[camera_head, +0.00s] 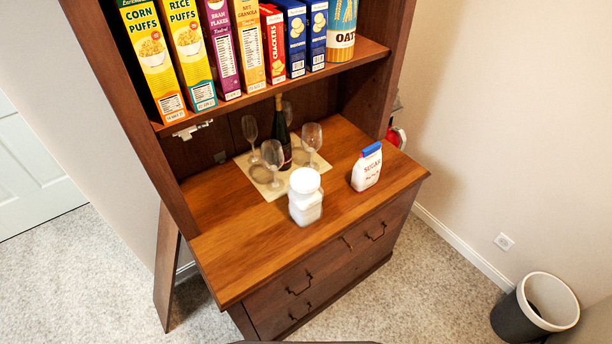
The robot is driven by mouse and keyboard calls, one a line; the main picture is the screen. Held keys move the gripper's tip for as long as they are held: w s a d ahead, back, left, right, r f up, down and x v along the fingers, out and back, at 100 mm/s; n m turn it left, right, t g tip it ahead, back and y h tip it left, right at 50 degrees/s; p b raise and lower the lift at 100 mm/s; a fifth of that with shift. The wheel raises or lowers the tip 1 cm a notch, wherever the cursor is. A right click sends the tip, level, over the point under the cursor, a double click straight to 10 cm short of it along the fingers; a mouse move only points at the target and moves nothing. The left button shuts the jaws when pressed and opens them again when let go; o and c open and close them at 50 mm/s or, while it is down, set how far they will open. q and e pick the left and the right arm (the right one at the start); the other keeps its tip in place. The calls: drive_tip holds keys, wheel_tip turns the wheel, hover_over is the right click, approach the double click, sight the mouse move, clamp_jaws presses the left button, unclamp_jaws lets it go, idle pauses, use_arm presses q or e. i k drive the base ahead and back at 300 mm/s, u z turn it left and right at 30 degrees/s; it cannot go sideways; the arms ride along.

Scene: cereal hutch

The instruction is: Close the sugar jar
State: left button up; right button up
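A jar with white contents (305,209) stands near the front edge of the wooden hutch counter. A round white lid (305,181) shows at its top and looks slightly off to one side; I cannot tell whether it is fully seated. A white sugar bag (367,170) with a blue top and red lettering stands to the right of the jar, apart from it. Neither of my grippers is in view.
Behind the jar, a dark bottle (281,130) and several wine glasses (311,140) stand on a pale mat (259,188). A shelf (352,53) with cereal boxes overhangs the counter's back. The counter's left front (225,262) is clear. A bin (512,318) stands at lower right.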

sight(305, 209)
drive_tip(key=z, duration=1.8)
drive_tip(key=i, duration=2.65)
drive_tip(key=u, duration=4.15)
drive_tip(key=i, duration=0.5)
drive_tip(key=u, duration=0.05)
